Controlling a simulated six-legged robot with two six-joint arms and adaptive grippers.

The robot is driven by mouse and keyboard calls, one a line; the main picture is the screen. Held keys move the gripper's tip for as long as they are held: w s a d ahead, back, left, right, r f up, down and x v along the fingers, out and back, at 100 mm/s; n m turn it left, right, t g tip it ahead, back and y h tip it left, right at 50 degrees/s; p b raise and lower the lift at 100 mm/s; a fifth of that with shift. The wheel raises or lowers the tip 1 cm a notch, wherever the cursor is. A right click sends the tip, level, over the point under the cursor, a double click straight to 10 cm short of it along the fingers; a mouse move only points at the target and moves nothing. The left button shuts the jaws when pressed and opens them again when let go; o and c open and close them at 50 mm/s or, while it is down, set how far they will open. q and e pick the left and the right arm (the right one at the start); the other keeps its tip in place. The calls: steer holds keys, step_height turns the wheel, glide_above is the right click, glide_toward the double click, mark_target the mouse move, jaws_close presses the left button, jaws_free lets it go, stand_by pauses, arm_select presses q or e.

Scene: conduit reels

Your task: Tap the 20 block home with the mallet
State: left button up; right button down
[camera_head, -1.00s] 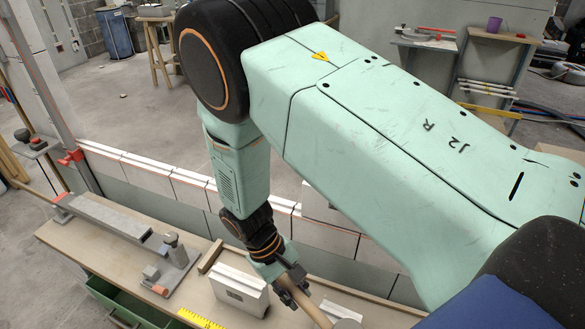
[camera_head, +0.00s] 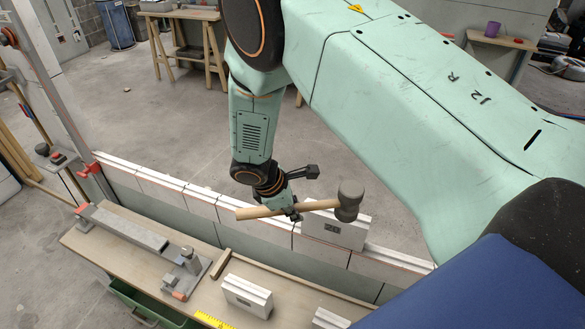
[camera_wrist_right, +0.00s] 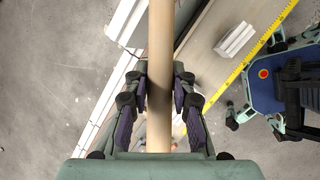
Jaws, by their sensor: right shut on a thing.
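My right gripper (camera_head: 295,211) is shut on the wooden handle of the mallet (camera_head: 262,211). The handle lies nearly level, its dark grey head to the right. In the right wrist view the handle (camera_wrist_right: 160,62) runs between the fingers. A white block with a dark label (camera_head: 332,231) stands in the wall row and rises above its neighbours. Its label is too small to read. The mallet head shows over this block's upper right in the head view; I cannot tell whether they touch. My left gripper is not in view.
The bench (camera_head: 110,249) in front carries a loose white block (camera_head: 247,296), a metal fixture (camera_head: 185,273) and a yellow ruler (camera_head: 213,320). The low white wall (camera_head: 200,199) runs behind it. Open floor lies beyond.

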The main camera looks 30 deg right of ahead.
steer(key=w+d+r+n+t+p, duration=0.1)
steer(key=w+r+n+p, duration=0.1)
steer(key=w+r+n, duration=0.15)
arm_select(q)
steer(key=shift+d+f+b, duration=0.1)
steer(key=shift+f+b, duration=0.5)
steer(key=shift+b, duration=1.6)
arm_select(e)
steer(key=shift+m, duration=0.45)
steer(key=shift+s+d+f, duration=0.15)
steer(key=shift+f, duration=1.2)
steer(key=shift+s+d+f, duration=0.1)
steer(key=shift+f, duration=1.25)
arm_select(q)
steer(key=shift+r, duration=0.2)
arm_select(e)
steer(key=shift+r, duration=0.4)
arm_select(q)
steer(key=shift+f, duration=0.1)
arm_select(e)
steer(key=shift+s+f, duration=0.1)
